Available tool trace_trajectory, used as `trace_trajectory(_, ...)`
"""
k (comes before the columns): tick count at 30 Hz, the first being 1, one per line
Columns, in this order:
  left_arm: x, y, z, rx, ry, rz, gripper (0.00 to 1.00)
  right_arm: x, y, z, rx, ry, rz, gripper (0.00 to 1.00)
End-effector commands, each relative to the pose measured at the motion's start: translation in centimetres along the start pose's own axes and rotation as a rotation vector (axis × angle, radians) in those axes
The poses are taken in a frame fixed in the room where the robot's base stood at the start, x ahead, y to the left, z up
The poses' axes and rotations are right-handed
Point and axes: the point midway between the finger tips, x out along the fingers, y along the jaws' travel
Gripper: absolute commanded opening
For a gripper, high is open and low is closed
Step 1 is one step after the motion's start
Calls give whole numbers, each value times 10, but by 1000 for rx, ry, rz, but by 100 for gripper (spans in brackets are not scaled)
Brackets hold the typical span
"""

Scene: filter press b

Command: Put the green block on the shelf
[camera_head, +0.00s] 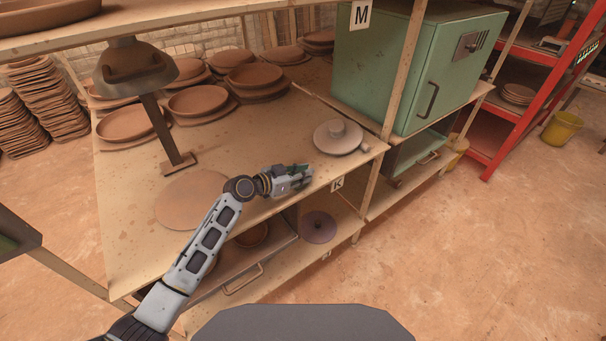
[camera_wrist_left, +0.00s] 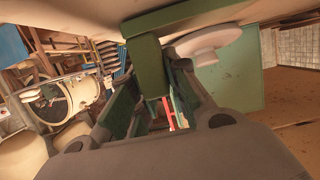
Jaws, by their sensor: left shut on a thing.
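My left gripper (camera_head: 304,177) is over the front edge of the wooden shelf (camera_head: 240,150), left of the K label. It is shut on the green block (camera_wrist_left: 146,66), which shows large between and beyond the fingers in the left wrist view. In the head view only a small green patch of the block shows at the gripper, the rest hidden by the fingers. I cannot tell whether the block touches the shelf board. My right gripper is not in view.
A pale round stand (camera_head: 338,136) is just beyond the gripper, and a flat clay disc (camera_head: 190,199) lies to its left. A lamp (camera_head: 150,100) and several clay dishes (camera_head: 254,76) stand farther back. A green cabinet (camera_head: 400,70) is at the right. Bare board lies behind the gripper.

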Motion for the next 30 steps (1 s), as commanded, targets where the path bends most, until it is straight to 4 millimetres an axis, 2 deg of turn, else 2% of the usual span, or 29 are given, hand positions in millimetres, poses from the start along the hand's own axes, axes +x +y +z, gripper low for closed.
trace_trajectory(5,1,0,2,0,0,0,0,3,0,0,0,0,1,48)
trace_trajectory(6,1,0,2,0,0,0,19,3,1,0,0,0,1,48)
trace_trajectory(11,1,0,2,0,0,0,38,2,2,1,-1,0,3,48)
trace_trajectory(27,0,0,-1,0,0,0,38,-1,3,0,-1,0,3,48)
trace_trajectory(30,-8,-1,0,1,-1,-1,38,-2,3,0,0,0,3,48)
